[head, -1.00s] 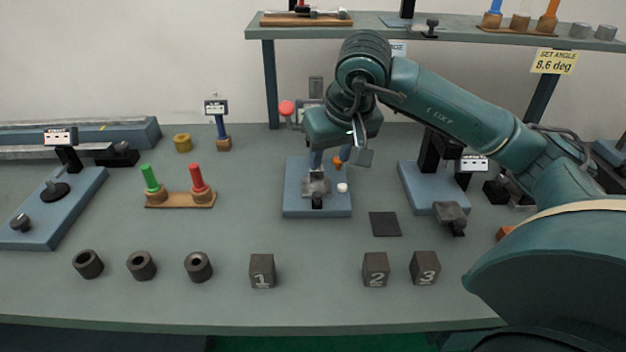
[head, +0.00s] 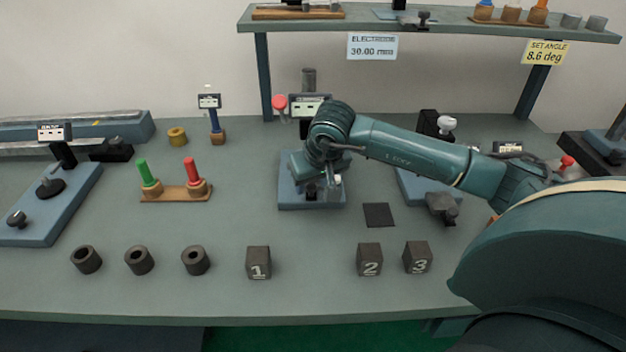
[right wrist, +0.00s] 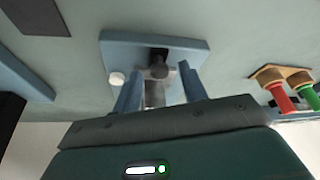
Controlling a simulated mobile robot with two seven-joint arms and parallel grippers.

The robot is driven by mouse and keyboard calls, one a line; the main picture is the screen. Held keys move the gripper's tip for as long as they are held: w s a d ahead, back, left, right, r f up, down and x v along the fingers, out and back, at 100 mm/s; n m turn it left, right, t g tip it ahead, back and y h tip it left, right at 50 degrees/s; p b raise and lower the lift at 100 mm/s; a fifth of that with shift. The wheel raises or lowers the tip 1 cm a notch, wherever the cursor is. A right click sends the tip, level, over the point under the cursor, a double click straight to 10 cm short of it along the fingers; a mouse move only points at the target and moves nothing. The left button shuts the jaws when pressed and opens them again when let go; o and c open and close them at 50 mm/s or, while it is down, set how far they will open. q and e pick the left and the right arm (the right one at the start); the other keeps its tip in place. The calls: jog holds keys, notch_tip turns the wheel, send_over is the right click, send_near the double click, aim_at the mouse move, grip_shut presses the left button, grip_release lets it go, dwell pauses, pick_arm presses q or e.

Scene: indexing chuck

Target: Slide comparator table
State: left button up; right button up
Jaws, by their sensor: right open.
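The comparator stands mid-table on a blue base plate (head: 295,203), with a display (head: 310,107) and a red ball knob (head: 279,102) at its upper part. My right gripper (head: 331,181) is low over this base and hides much of the comparator's middle. In the right wrist view the two blue fingers (right wrist: 160,73) are open, with a dark knob and a grey part (right wrist: 154,95) of the comparator showing between them. Contact cannot be told. A white knob (right wrist: 116,79) is beside the left finger. My left gripper is not in view.
Dark rings (head: 139,260) are at the front left. A stand with green and red plugs (head: 177,193) is left. A shelf (head: 430,21) spans the back.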

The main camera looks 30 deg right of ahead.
grip_shut()
dwell(0.4)
